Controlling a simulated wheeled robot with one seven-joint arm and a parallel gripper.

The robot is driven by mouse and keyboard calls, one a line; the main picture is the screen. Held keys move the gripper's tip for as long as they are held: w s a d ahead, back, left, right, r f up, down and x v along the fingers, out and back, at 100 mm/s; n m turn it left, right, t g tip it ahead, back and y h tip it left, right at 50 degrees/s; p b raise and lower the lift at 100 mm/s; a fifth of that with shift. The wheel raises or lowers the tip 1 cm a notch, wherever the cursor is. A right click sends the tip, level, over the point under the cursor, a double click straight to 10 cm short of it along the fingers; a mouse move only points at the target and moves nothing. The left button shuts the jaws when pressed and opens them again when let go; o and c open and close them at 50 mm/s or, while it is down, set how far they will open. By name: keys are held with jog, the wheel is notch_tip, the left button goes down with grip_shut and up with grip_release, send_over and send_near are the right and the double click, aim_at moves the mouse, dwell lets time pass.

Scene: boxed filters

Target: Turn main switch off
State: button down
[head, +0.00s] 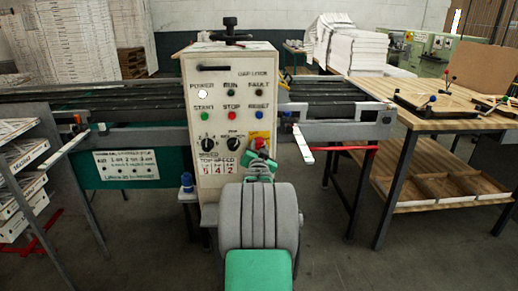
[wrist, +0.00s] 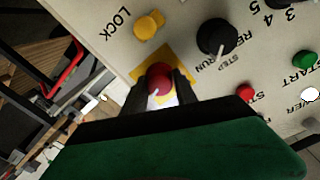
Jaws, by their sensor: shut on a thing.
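The main switch, a red knob (wrist: 160,78) on a yellow plate (wrist: 178,62), is on the front of the beige control panel (head: 221,132). In the wrist view my gripper (wrist: 164,88) has its two dark fingers on either side of the red knob, shut on it. A small white mark shows on the knob's lower part, between the fingers. In the head view my gripper (head: 260,153) reaches the panel's lower right and hides part of the switch. The white POWER lamp (head: 203,93) looks lit.
A yellow LOCK knob (wrist: 149,27) and a black STEP/RUN knob (wrist: 217,37) are close to my fingers. Green, red and blue buttons sit higher on the panel. A wooden workbench (head: 430,118) stands at right and a rack of white boxes (head: 20,180) at left.

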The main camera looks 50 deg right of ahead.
jog(key=shift+b, duration=0.4)
jog(key=n+b, duration=0.9)
jog(key=b, duration=0.1)
jog(key=n+t+b, duration=0.1)
jog(key=n+b, duration=0.8)
jog(key=b, duration=0.1)
jog(key=shift+s+d+r+n+t, duration=0.1)
jog(key=shift+s+d+n+t, duration=0.05)
jog(key=shift+n+t, duration=0.15)
jog(key=shift+r, duration=0.1)
jog(key=c, duration=1.3)
grip_release()
jog(key=o, duration=0.3)
jog(key=shift+f, duration=0.2)
jog(key=shift+o, duration=0.2)
